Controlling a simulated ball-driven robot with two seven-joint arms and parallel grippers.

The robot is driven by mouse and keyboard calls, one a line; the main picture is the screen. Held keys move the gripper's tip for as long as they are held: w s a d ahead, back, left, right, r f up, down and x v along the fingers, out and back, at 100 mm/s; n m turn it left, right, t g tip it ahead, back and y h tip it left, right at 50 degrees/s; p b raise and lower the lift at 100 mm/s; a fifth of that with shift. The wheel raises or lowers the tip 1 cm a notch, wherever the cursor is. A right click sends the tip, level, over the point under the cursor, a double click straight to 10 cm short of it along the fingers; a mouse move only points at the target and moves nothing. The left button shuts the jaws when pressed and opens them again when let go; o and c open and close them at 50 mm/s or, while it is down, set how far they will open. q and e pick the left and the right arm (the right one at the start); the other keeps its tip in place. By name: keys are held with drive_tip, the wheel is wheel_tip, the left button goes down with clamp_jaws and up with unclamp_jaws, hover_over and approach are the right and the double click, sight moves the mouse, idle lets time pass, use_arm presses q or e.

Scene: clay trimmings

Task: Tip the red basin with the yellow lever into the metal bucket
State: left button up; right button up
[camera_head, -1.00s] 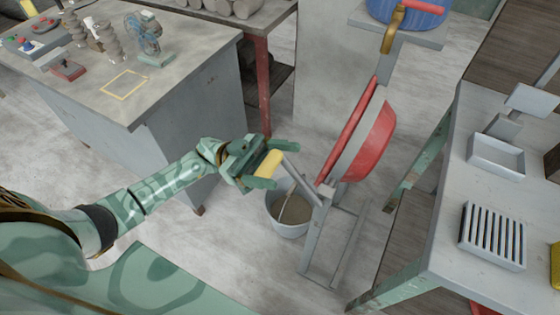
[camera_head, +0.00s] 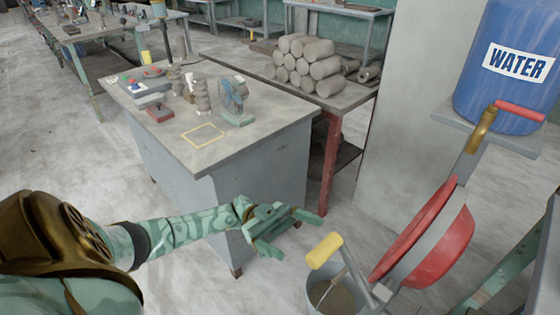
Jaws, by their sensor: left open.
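The red basin (camera_head: 446,252) hangs tilted on its grey frame at the lower right, its open side facing left. The yellow lever grip (camera_head: 324,250) sits on a grey arm on the basin's left, above the bucket. The metal bucket (camera_head: 343,300) stands on the floor below, cut by the lower picture edge, with grey-brown stuff inside. A thin pale line crosses its mouth; I cannot tell what it is. My left gripper (camera_head: 298,236) is open and empty, left of the yellow grip and apart from it. My right gripper is not in view.
A table with stacked clay logs (camera_head: 311,65) is behind. A blue water barrel (camera_head: 508,70) and a red-handled brass tap (camera_head: 484,128) are above the basin.

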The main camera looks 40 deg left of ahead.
use_arm(q)
drive_tip(key=b+v, duration=0.2)
drive_tip(key=v, duration=0.4)
drive_tip(key=shift+a, duration=0.2)
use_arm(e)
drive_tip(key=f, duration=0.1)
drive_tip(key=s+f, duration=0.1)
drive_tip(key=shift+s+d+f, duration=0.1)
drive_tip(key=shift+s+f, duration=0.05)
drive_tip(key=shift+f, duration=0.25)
use_arm(q)
drive_tip(key=shift+f, duration=0.15)
idle(1.9)
